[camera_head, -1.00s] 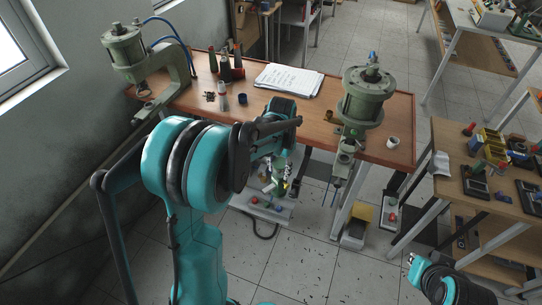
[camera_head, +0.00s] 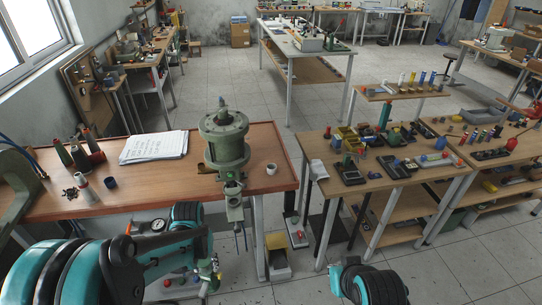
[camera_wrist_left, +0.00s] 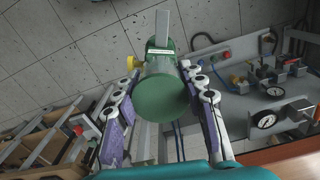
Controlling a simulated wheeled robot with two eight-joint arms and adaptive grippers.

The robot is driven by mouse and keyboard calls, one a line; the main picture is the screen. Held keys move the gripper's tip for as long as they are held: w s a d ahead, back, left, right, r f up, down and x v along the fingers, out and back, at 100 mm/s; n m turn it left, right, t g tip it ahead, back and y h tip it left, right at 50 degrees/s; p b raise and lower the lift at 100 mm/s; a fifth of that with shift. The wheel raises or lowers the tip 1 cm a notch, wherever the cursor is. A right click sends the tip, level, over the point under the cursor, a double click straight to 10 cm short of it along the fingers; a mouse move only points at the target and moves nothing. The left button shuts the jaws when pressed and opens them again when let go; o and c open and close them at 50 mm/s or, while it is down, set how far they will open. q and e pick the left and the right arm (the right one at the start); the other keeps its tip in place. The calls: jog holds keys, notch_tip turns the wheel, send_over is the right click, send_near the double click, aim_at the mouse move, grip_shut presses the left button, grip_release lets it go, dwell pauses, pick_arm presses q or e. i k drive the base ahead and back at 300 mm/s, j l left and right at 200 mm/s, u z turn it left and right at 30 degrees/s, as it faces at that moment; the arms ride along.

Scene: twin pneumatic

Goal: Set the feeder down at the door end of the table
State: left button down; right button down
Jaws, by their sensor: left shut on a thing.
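The feeder (camera_wrist_left: 163,92) is a green cylinder with a flat round end, a yellow knob and a pale bar beyond it. In the left wrist view, the two fingers of my left gripper (camera_wrist_left: 160,100) are closed around its sides. In the head view, my left gripper (camera_head: 207,272) is mostly hidden by my arm, below the front edge of the table (camera_head: 120,200). A small green part of the feeder (camera_head: 214,282) shows there. My right arm's end (camera_head: 340,272) is at the bottom; its fingers are too small to read.
A green press (camera_head: 224,145) stands on the table's right part; another press (camera_head: 15,190) is at the left edge. Papers (camera_head: 154,146), bottles (camera_head: 80,155) and a white cup (camera_head: 271,169) are on the table. A cluttered bench (camera_head: 355,190) stands to the right. Bare wood lies left of the press.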

aim_at(263, 157)
jog(key=i+l+z, duration=0.1)
jog(key=z, duration=0.25)
jog(key=i+l+z, duration=0.1)
jog(key=z, duration=0.25)
jog(key=i+z, duration=0.2)
jog(key=z, duration=0.2)
jog(key=i+z, duration=0.25)
jog(key=i, duration=0.15)
jog(key=i+z, duration=0.3)
jog(key=i+u, duration=0.2)
jog(key=u, duration=0.25)
jog(key=i+u, duration=0.15)
jog(key=u, duration=0.3)
jog(key=i+l+u, duration=0.15)
jog(key=u, duration=0.3)
